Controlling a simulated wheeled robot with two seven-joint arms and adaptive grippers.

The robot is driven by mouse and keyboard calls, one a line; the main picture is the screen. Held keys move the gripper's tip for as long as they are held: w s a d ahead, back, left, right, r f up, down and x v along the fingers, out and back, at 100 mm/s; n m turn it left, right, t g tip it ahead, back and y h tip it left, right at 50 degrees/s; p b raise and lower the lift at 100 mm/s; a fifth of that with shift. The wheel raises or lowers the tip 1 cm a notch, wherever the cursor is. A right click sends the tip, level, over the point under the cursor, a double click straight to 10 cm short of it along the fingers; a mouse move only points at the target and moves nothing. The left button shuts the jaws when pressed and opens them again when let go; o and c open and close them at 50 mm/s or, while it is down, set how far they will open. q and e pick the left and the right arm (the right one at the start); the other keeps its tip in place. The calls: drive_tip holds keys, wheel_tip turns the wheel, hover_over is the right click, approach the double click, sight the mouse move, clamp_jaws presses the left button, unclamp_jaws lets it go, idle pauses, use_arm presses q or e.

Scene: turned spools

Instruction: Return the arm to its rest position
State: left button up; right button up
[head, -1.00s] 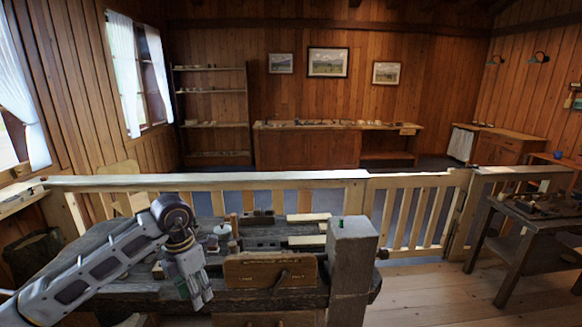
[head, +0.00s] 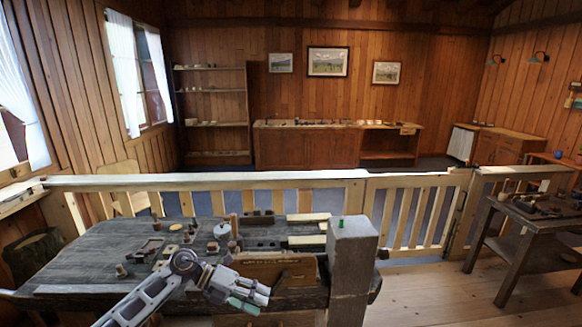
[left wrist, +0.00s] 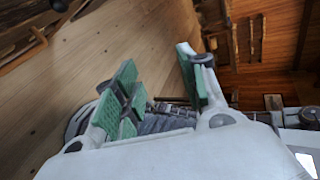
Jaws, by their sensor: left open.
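My left arm comes in from the lower left in the head view, in front of the workbench's near edge. My left gripper (head: 250,296) is open and empty, its green-padded fingers pointing to the right. In the left wrist view the two green finger pads of the gripper (left wrist: 160,88) stand well apart with nothing between them. My right gripper does not show in either view.
The grey wooden workbench (head: 90,254) carries several small turned pieces and tools. A square post (head: 352,262) with a small green item on top stands at its right end. A railing (head: 420,212) runs behind. A side table (head: 510,212) stands at right; floor between is clear.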

use_arm(q)
drive_tip(key=w+a+f+n+t, duration=0.3)
drive_tip(key=f+n+t, duration=0.3)
drive_tip(key=f+n, duration=0.25)
drive_tip(key=w+a+f+n+t, duration=0.35)
drive_tip(key=f+n+t, duration=0.25)
drive_tip(key=f+n, duration=0.3)
drive_tip(key=s+a+f+n+y, duration=0.3)
drive_tip(key=f, duration=0.5)
drive_tip(key=s+a+f+n+y, duration=0.2)
drive_tip(key=s+f+n, duration=0.15)
drive_tip(key=f, duration=0.35)
drive_tip(key=s+a+f+n+y, duration=0.3)
drive_tip(key=s+f, duration=0.1)
drive_tip(key=f, duration=0.4)
drive_tip(key=s+a+f+n+g+y, duration=0.2)
drive_tip(key=s+f+n, duration=0.1)
drive_tip(key=s+f, duration=0.7)
drive_tip(key=s+f+n+g, duration=0.2)
drive_tip(key=s+f, duration=0.2)
drive_tip(key=s, duration=0.7)
drive_tip(key=s+f+n+g+y, duration=0.1)
drive_tip(key=s+f+g, duration=0.2)
drive_tip(key=s, duration=0.9)
drive_tip(key=s+f+n+g+y, duration=0.1)
drive_tip(key=s+f, duration=0.5)
drive_tip(key=s, duration=0.6)
drive_tip(key=shift+s+n+g, duration=0.25)
drive_tip(key=shift+n+g, duration=0.55)
drive_tip(key=shift+g, duration=0.3)
